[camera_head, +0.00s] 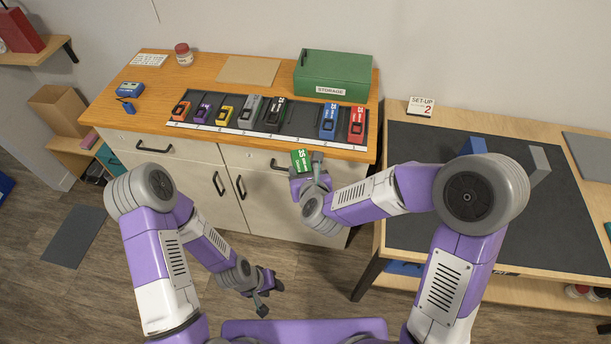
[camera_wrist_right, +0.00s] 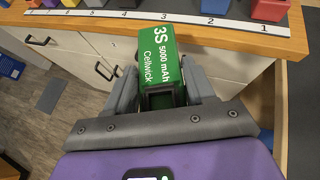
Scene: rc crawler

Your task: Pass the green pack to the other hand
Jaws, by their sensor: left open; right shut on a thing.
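The green pack (camera_head: 301,160) is held in my right gripper (camera_head: 312,172), in front of the wooden counter's front edge and above the floor. In the right wrist view the green pack (camera_wrist_right: 161,65) sits between the two grey fingers of the right gripper (camera_wrist_right: 164,88); its label reads "3S 5000 mAh Cellwick". My left gripper (camera_head: 270,291) is open and empty, low over the floor, to the left of and well below the pack in the head view. The two grippers are apart.
The wooden counter (camera_head: 225,92) carries a numbered row of coloured packs, a green storage box (camera_head: 333,76) and a jar (camera_head: 183,54). Open floor lies between the grippers.

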